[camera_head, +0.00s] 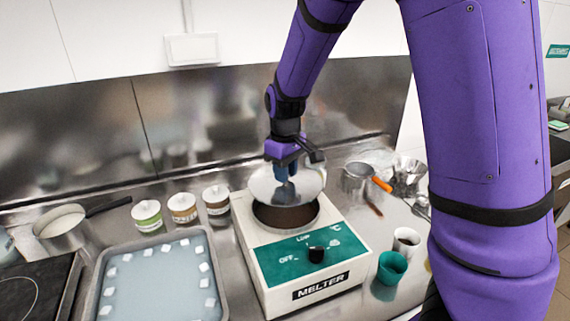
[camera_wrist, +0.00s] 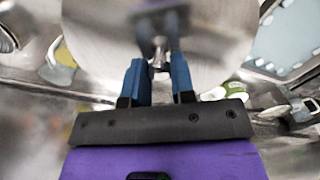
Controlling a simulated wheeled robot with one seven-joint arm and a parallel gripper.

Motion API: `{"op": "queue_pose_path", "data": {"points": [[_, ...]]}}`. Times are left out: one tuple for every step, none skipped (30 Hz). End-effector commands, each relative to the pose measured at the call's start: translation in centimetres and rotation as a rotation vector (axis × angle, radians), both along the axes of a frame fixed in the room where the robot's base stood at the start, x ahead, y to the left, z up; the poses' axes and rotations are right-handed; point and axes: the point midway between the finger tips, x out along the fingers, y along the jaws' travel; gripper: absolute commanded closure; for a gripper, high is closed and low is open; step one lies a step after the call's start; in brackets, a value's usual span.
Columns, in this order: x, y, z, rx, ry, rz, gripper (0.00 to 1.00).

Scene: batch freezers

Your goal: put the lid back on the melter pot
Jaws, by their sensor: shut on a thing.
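The melter (camera_head: 319,258) is a white box with a green front panel on the steel counter. Its round pot (camera_head: 288,217) shows a dark brown inside below the lid. The round metal lid (camera_head: 312,184) is held above the pot, toward its rear, with the pot's front part uncovered. My gripper (camera_head: 284,172) points down from above and is shut on the lid's knob. In the wrist view my gripper's blue fingers (camera_wrist: 160,75) close around the knob (camera_wrist: 160,52), and the lid (camera_wrist: 95,30) fills the upper middle. Whether the lid's far edge touches the pot cannot be told.
A blue tray (camera_head: 222,290) with white cubes lies left of the melter. Several small tubs (camera_head: 147,216) stand behind it. A saucepan (camera_head: 62,230) is farther left.

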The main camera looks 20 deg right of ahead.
Motion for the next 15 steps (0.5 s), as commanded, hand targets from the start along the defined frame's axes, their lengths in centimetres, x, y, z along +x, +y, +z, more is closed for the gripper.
{"op": "queue_pose_path", "data": {"points": [[-0.3, 0.1, 0.0, 0.000, 0.000, 0.013, 1.00], [-0.4, 0.1, -0.1, 0.000, 0.001, 0.018, 1.00], [-0.4, 0.2, -0.2, 0.000, 0.001, 0.022, 1.00], [-0.5, 0.2, -0.3, 0.000, 0.001, 0.023, 1.00], [-0.5, 0.2, -0.5, -0.001, 0.002, 0.024, 1.00], [-0.5, 0.2, -0.7, -0.001, 0.002, 0.023, 1.00], [-0.5, 0.1, -0.9, -0.001, 0.002, 0.023, 1.00], [-0.4, 0.1, -1.1, -0.001, 0.002, 0.023, 1.00], [-0.4, 0.1, -1.4, -0.002, 0.001, 0.022, 1.00], [-0.4, 0.1, -1.6, -0.002, 0.001, 0.022, 1.00], [-0.4, 0.1, -1.9, -0.002, 0.001, 0.021, 1.00], [-0.4, 0.1, -2.3, -0.001, 0.003, 0.021, 1.00], [-0.4, 0.1, -2.5, -0.001, 0.003, 0.021, 1.00], [-0.4, 0.1, -2.8, -0.002, 0.001, 0.021, 1.00], [-0.4, 0.1, -3.1, -0.001, 0.002, 0.020, 1.00]]}}
